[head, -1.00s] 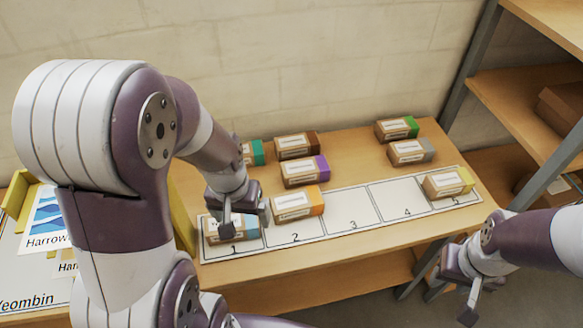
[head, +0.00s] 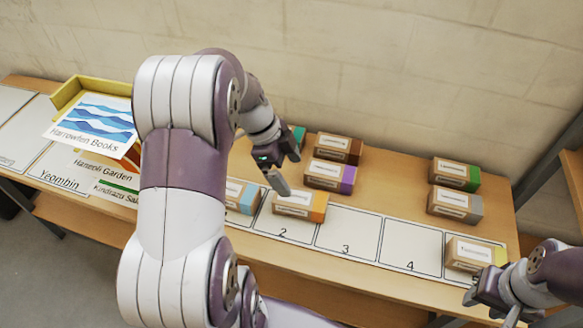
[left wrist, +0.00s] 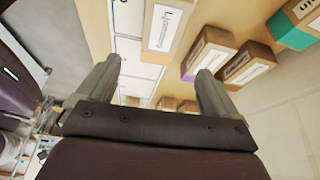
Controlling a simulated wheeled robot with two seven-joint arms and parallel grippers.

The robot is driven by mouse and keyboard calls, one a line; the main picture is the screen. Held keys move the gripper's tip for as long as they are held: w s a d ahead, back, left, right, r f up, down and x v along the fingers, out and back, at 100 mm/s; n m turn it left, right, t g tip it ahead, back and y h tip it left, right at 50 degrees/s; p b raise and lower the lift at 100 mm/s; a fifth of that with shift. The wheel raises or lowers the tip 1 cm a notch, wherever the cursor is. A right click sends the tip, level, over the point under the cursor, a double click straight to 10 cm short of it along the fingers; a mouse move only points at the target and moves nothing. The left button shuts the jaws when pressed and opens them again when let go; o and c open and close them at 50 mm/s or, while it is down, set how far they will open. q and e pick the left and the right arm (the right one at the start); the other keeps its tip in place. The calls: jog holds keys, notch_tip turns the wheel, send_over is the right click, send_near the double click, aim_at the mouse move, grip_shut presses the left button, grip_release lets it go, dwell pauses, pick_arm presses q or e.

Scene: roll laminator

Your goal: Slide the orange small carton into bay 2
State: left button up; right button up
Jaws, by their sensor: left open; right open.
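The orange small carton (head: 319,207), brown with an orange end and a white label, lies at the back part of bay 2 (head: 283,234), with the printed 2 clear in front of it. Whether it overhangs the bay's back line is hard to tell. My left gripper (head: 283,168) is open and empty, just above and behind this carton. In the left wrist view a labelled carton (left wrist: 168,28) lies beyond the open fingers (left wrist: 156,92); its end colour is hidden. My right gripper (head: 494,298) is open at the lower right, near the yellow carton.
A blue-ended carton (head: 243,196) is in bay 1, a yellow-ended one (head: 474,252) in bay 5. Purple (head: 330,175), brown (head: 340,148), teal (head: 298,135), green (head: 455,174) and grey (head: 455,204) cartons stand behind the strip. Bays 3 (head: 346,235) and 4 (head: 410,250) are empty.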

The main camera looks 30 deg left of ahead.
aim_at(304, 198)
pick_arm(q)
jog(key=x, duration=1.1)
jog(key=shift+d+f, duration=0.1)
jog(key=shift+f, duration=0.2)
jog(key=shift+d+f, duration=0.3)
jog(key=shift+f, duration=0.2)
jog(key=c, duration=1.1)
jog(key=shift+a, duration=0.1)
jog(key=shift+c, duration=0.2)
jog(key=shift+s+a+b, duration=0.25)
jog(key=shift+s+b, duration=0.05)
jog(key=shift+s, duration=0.4)
jog(key=shift+s+a+b, duration=0.25)
jog(key=shift+s, duration=0.45)
jog(key=o, duration=1.2)
jog(key=shift+o, duration=0.3)
jog(key=shift+r, duration=0.15)
